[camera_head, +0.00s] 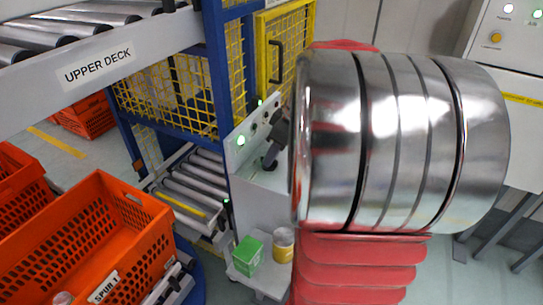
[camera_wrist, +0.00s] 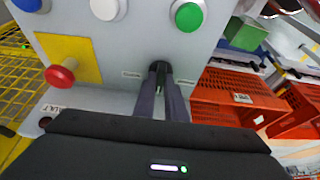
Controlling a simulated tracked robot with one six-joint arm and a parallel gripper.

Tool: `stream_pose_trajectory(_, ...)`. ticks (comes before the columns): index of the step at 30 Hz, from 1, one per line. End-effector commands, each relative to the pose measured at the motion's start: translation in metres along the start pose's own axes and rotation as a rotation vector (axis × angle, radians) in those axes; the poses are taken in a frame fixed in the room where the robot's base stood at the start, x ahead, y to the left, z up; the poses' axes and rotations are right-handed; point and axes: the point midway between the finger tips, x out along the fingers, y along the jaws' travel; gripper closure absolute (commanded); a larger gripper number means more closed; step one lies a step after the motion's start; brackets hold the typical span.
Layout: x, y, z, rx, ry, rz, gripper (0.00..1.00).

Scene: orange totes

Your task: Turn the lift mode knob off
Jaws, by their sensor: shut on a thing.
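The lift mode knob (camera_wrist: 159,69) is a small dark knob on the grey control panel (camera_wrist: 112,48) in the wrist view. My gripper (camera_wrist: 161,78) reaches in from below, with its two grey fingers shut on the knob from both sides. The fingers hide much of the knob, so its pointer direction cannot be read.
The panel also carries a red mushroom button (camera_wrist: 60,76) on a yellow plate, and blue (camera_wrist: 27,5), white (camera_wrist: 108,8) and green (camera_wrist: 188,16) buttons. Orange totes (camera_wrist: 225,97) stand to the right. A green box (camera_head: 247,256) and a yellow can (camera_head: 284,245) stand below the panel.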

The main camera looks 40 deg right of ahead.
Motion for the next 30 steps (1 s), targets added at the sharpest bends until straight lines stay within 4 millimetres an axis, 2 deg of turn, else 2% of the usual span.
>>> stream_pose_trajectory(1,0.001,-0.001,0.000,0.000,0.000,-0.001,1.00)
stream_pose_trajectory(2,0.001,-0.001,0.000,0.000,0.000,-0.001,0.88)
stream_pose_trajectory(9,0.000,-0.001,0.000,0.000,0.000,-0.001,0.71)
stream_pose_trajectory(20,-0.004,0.000,0.000,0.000,0.000,0.000,0.70)
stream_pose_trajectory(26,-0.024,0.000,0.000,-0.001,0.001,0.002,0.70)
stream_pose_trajectory(30,-0.047,0.001,0.000,0.000,0.001,0.003,0.70)
